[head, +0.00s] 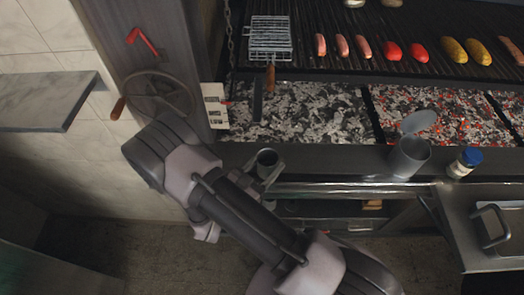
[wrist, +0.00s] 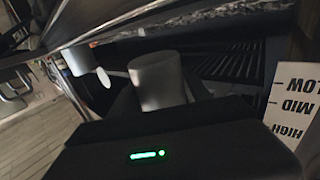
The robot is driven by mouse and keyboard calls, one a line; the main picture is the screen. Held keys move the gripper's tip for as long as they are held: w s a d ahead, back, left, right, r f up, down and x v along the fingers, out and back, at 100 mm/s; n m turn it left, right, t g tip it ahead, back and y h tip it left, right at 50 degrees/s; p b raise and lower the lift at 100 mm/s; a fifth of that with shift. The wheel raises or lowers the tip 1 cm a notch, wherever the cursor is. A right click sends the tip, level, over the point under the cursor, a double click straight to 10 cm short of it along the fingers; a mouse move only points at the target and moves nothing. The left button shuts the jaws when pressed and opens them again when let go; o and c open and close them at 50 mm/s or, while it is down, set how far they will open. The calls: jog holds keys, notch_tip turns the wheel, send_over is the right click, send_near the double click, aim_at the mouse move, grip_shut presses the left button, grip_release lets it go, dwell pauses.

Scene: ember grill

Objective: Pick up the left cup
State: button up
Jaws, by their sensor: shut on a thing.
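A small grey cup (head: 267,157) with a dark open mouth is at the front edge of the grill, left of the middle in the head view. My gripper (head: 272,170) is shut on it. The wrist view shows the cup (wrist: 158,80) large and pale grey between my gripper's fingers (wrist: 165,98), its lower part hidden by the gripper. I cannot tell whether the held cup touches the ledge.
A blue-capped jar (head: 465,163) stands right of the canister. Glowing coals (head: 440,110) lie behind the ledge. Sausages (head: 342,46), tomatoes and corn lie on the grate, beside a wire basket (head: 270,38). A crank wheel (head: 155,95) and a level card (head: 214,105) are at the left.

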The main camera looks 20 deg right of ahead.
jog(key=s+d, duration=0.1)
jog(key=s, duration=0.7)
jog(key=shift+s+r+p, duration=0.25)
jog(key=shift+r+p, duration=0.15)
jog(key=shift+p, duration=0.05)
